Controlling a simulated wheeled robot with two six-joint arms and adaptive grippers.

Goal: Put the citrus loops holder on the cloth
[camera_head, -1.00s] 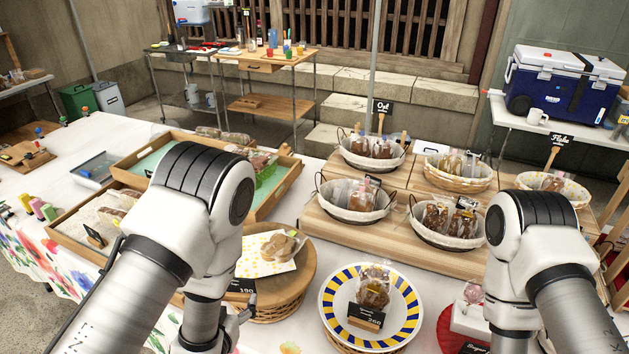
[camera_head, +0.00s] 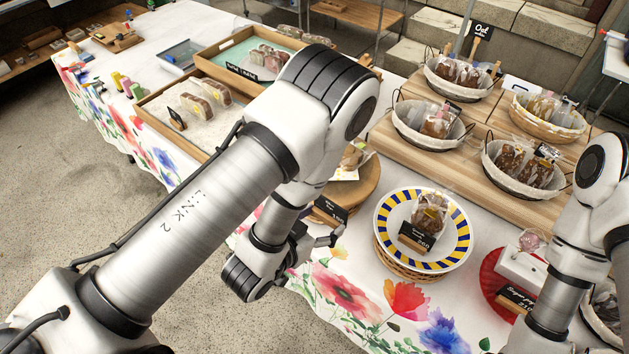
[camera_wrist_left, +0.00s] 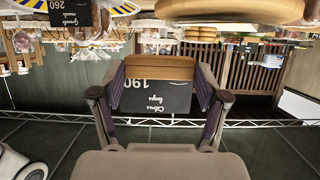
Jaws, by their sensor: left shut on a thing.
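The citrus loops holder has a black price card marked 190 (camera_wrist_left: 152,97) and a wooden base (camera_wrist_left: 160,68). The card also shows in the head view (camera_head: 328,211), at the front of the round wooden stand (camera_head: 362,192). My left gripper (camera_head: 325,238) is shut on the holder; in the wrist view its fingers (camera_wrist_left: 160,75) clasp the wooden base from both sides. The floral tablecloth (camera_head: 330,265) covers the table. My right gripper is out of view.
A blue-and-yellow-rimmed plate (camera_head: 381,222) with a bagged treat and card stands right of the holder. Wooden trays (camera_head: 150,107) lie at the back left, and baskets (camera_head: 400,122) stand on boards behind. The front floral strip is clear.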

